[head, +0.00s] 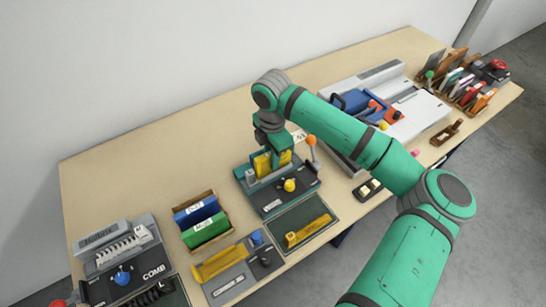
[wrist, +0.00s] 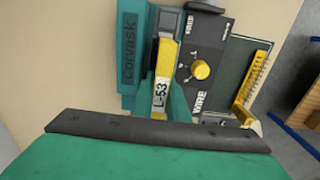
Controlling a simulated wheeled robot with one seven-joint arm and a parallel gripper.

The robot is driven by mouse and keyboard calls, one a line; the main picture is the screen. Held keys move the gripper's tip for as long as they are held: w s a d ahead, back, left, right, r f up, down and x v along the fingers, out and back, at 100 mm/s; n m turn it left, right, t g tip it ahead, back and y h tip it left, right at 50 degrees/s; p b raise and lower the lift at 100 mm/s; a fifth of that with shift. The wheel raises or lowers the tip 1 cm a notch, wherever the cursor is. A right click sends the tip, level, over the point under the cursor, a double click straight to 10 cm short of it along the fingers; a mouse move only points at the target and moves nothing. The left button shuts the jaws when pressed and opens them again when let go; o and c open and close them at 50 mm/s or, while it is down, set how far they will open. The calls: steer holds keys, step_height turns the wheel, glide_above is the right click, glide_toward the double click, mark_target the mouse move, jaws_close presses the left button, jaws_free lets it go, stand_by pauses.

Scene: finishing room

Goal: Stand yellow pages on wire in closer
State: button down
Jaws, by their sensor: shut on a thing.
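My gripper (head: 273,148) is shut on the yellow pages (head: 262,163), held on edge at the back of the wire closer (head: 266,203). In the wrist view the yellow pages (wrist: 162,80) carry a white label reading L-53. The closer's dark panel (wrist: 208,55), marked WIRE, has a yellow knob and lies just right of them; a teal block marked Corvask stands left. I cannot tell whether the lower edge of the pages rests in the closer, as the gripper hides it.
A dark mat (head: 316,214) with a yellow piece lies in front of the closer. A wooden box (head: 226,216) with blue and green bundles stands left, near a COMB machine (head: 140,277). An orange-knobbed lever (head: 311,141) rises beside my gripper. The table's back left is clear.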

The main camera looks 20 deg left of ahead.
steer(key=shift+f, duration=0.1)
steer(key=c, duration=2)
jaws_free()
steer(key=shift+r, duration=5.5)
